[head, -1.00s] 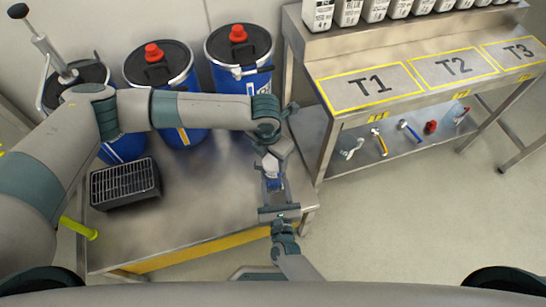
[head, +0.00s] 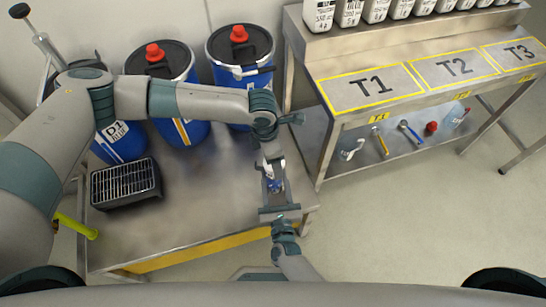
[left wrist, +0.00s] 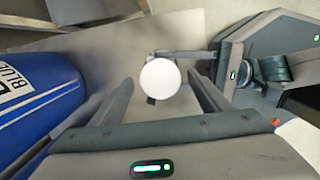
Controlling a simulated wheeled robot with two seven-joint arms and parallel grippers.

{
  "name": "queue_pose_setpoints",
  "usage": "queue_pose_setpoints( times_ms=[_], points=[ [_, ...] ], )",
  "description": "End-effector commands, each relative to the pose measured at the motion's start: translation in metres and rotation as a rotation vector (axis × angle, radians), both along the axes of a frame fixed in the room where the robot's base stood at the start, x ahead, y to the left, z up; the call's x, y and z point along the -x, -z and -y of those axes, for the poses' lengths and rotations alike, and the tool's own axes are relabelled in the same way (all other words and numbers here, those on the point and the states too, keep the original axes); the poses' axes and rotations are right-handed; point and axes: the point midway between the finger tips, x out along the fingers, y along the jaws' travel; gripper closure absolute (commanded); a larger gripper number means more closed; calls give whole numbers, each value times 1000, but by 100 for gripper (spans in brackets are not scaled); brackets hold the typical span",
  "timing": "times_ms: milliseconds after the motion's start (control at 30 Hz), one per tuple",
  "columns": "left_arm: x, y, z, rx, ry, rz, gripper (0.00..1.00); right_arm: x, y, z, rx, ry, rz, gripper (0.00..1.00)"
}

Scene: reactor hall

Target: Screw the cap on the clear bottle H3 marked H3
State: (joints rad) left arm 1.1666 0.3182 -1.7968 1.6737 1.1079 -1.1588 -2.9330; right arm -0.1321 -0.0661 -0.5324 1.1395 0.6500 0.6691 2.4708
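A round white cap (left wrist: 161,78) shows from above in the left wrist view, between the fingers of my left gripper (left wrist: 158,98). Those fingers stand apart with gaps on both sides of the cap. In the head view my left gripper (head: 271,162) points down over a small blue-and-clear bottle (head: 275,186). The bottle is upright above the steel table; its H3 marking cannot be read. My right gripper (head: 278,198) reaches from the front with its fingers on either side of the bottle. The cap hides most of the bottle in the left wrist view, so threading is hidden.
The steel table (head: 190,225) carries a black grated box (head: 125,183) at left. Blue drums with red-capped lids (head: 153,53) stand behind. At right is a bench with zones T1 (head: 370,86), T2 and T3, with tools (head: 380,141) on its lower shelf.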

Motion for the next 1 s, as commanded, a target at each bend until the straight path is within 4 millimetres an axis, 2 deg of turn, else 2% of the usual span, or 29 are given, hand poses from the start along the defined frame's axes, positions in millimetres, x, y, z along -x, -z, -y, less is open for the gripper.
queue_pose_setpoints(
  times_ms=[267, 633, 933, 1000],
  points=[
    [0, -6, 0, 1, 0, 0, 31, 0, 0, 0, 1, 0, 0, 100],
    [0, -42, 0, 1, 0, -1, 31, 0, 0, 0, 1, 0, 0, 100],
    [0, -45, 0, 0, -1, -1, 31, 0, 0, 0, 1, 0, 0, 100],
    [0, -45, 0, 0, -2, 0, 34, 0, 0, 0, 1, -1, 0, 100]
  ],
)
